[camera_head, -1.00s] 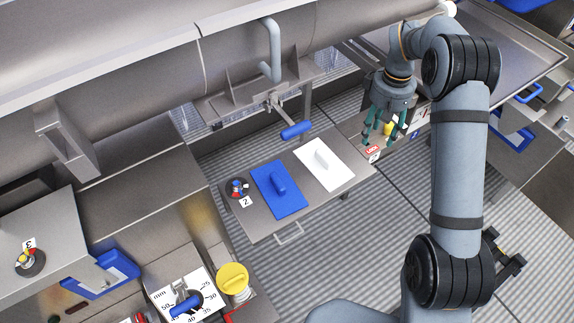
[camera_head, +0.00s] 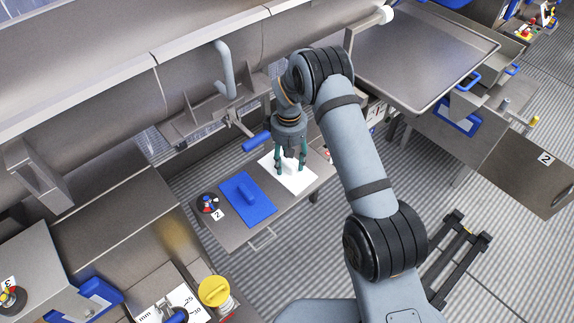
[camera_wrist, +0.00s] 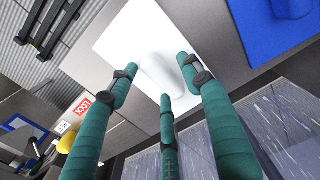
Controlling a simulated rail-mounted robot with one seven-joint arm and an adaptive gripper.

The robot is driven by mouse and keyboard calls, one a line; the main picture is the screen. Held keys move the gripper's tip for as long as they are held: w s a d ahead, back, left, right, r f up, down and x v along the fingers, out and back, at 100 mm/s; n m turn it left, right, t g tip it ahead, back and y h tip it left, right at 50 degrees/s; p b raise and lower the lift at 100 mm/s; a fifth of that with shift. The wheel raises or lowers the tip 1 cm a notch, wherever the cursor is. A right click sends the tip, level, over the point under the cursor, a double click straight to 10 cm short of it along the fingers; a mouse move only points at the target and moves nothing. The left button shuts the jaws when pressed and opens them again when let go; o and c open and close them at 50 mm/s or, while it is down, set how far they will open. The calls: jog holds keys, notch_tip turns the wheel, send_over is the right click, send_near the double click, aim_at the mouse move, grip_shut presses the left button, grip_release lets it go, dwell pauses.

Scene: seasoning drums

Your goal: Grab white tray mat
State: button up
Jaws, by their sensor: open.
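The white tray mat (camera_head: 296,180) lies flat on a small grey metal table. In the wrist view the white mat (camera_wrist: 122,38) shows a raised white handle (camera_wrist: 160,76) in its middle. My gripper (camera_head: 291,168) hangs over the white mat in the head view, pointing down, and partly hides its handle. In the wrist view my gripper's green fingers (camera_wrist: 160,85) are spread apart around the handle's outline. The fingers are open and hold nothing. I cannot tell how far their tips are above the mat.
A blue mat with a handle (camera_head: 262,209) lies to the left of the white one. A round station with coloured knobs (camera_head: 208,204) stands at the table's left end. A blue-gripped lever (camera_head: 257,141) juts out behind the table.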

jog(key=c, duration=0.3)
jog(key=c, duration=0.9)
grip_shut()
jog(key=shift+r, duration=0.15)
